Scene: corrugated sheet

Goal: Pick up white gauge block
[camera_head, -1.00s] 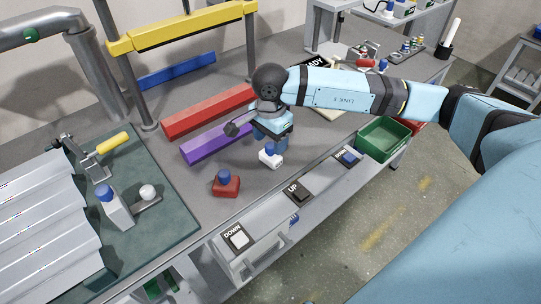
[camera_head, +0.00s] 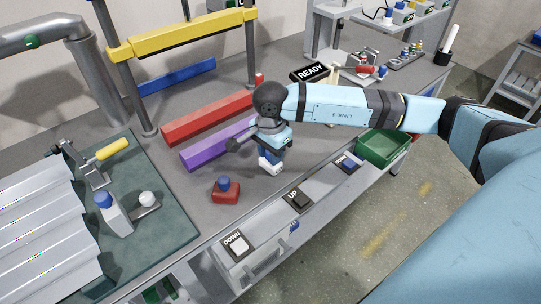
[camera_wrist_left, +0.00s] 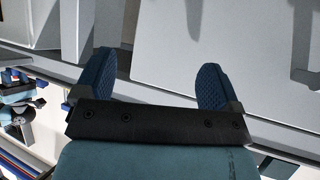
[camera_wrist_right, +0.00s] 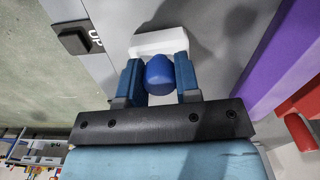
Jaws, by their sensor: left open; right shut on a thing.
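The white gauge block (camera_head: 270,168) with a blue knob is at my right gripper (camera_head: 268,160) in the head view, between the purple bar and the front edge of the bench. In the right wrist view the white block (camera_wrist_right: 160,42) lies beyond the fingertips, and its blue knob (camera_wrist_right: 159,75) sits between the two fingers of my right gripper (camera_wrist_right: 159,78), which is shut on it. I cannot tell whether the block touches the bench. My left gripper (camera_wrist_left: 155,85) is open and empty in the left wrist view, near pale grey surfaces.
A red block with a blue knob (camera_head: 225,191) stands left of the white one. Purple (camera_head: 215,145) and red (camera_head: 208,117) bars lie behind. A green bin (camera_head: 383,149) is at the right. UP (camera_head: 295,200) and DOWN (camera_head: 237,245) buttons line the front.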

